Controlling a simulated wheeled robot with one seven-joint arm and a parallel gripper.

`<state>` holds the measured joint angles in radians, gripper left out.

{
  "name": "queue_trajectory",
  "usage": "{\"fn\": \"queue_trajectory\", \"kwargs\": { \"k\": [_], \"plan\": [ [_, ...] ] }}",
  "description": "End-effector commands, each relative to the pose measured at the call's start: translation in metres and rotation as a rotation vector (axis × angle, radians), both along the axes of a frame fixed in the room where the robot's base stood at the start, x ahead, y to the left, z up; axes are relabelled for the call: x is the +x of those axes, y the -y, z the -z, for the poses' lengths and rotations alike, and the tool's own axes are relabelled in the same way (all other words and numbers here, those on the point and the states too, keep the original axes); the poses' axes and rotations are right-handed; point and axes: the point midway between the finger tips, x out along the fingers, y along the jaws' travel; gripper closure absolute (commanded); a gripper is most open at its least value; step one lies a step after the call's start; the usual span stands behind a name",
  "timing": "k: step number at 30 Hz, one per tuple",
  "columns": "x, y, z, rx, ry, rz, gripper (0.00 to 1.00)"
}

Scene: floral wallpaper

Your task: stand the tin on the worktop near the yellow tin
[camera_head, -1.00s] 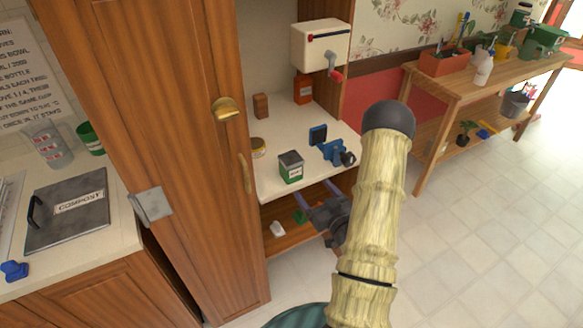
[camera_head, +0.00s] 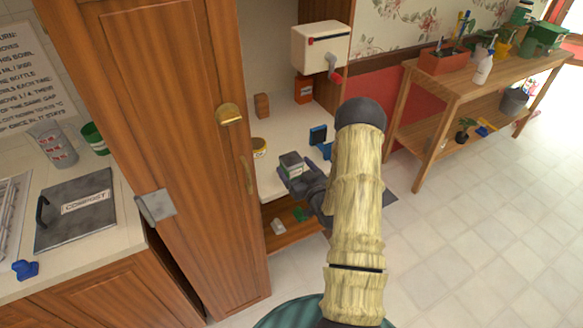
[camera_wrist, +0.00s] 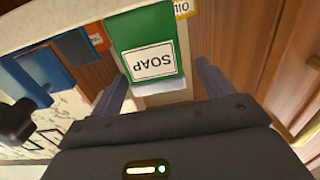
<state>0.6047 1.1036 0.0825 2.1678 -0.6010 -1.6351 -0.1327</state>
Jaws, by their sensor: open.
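In the wrist view the green tin (camera_wrist: 147,35) lies between the lines of the open fingers (camera_wrist: 162,75), label facing me. I cannot tell whether a finger touches it. The yellow tin's edge (camera_wrist: 183,8) shows beside it.
A blue clamp-like tool (camera_head: 318,136) stands right of the green tin. A brown block (camera_head: 262,105) and an orange container (camera_head: 303,90) stand further back. The tall wooden door (camera_head: 160,140) closes off the left side. A lower shelf (camera_head: 295,235) holds small items.

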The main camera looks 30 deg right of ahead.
Motion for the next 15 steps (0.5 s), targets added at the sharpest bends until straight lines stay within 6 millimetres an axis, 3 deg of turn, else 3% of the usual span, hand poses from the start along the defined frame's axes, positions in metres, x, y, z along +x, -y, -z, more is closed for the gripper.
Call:
{"fn": "queue_trajectory", "kwargs": {
  "k": [5, 15],
  "plan": [
    [0.005, 0.0, -0.001, 0.0, 0.0, -0.001, 0.2],
    [0.046, 0.001, 0.002, -0.002, 0.002, -0.001, 0.2]
  ]
}}
